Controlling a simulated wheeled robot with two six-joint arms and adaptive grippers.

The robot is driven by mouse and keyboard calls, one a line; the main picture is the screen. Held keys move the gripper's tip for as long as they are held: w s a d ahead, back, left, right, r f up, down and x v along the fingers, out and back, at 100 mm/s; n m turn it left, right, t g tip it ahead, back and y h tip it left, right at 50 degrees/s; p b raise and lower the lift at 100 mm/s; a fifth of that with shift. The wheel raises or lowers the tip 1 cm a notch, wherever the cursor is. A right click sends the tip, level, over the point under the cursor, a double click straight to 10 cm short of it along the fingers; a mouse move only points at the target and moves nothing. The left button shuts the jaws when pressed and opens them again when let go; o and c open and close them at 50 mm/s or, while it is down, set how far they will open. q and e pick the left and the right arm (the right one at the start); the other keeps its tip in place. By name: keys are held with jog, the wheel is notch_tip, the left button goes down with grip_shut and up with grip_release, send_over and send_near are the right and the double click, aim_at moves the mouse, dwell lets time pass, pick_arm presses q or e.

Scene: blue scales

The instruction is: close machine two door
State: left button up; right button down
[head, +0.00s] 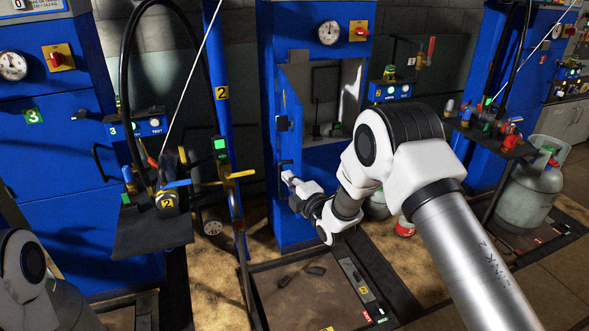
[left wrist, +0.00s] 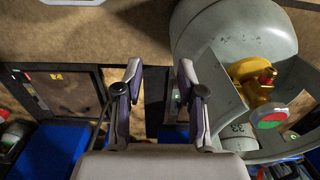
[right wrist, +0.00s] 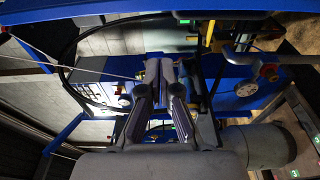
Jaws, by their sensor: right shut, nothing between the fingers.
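The blue middle cabinet, which I take as machine two (head: 292,20), has an open front compartment (head: 335,95). Its blue door (head: 291,103) stands open at the compartment's left side, seen at a steep angle, with a dark latch (head: 283,123) on it. My left gripper (left wrist: 157,85) is open and empty, near a grey gas cylinder (left wrist: 215,40).
A stand (head: 230,195) with a yellow valve handle and blue post (head: 220,80) is left of the cabinet. Machine three (head: 60,150) is farther left. A floor scale (head: 300,300) lies in front, empty of cylinders. Grey cylinders (head: 530,195) stand at right.

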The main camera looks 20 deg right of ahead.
aim_at(296, 168)
jog(key=w+d, duration=0.2)
jog(key=w, duration=0.2)
jog(key=shift+w+d+p, duration=0.15)
jog(key=shift+d+p, duration=0.25)
jog(key=shift+d, duration=0.15)
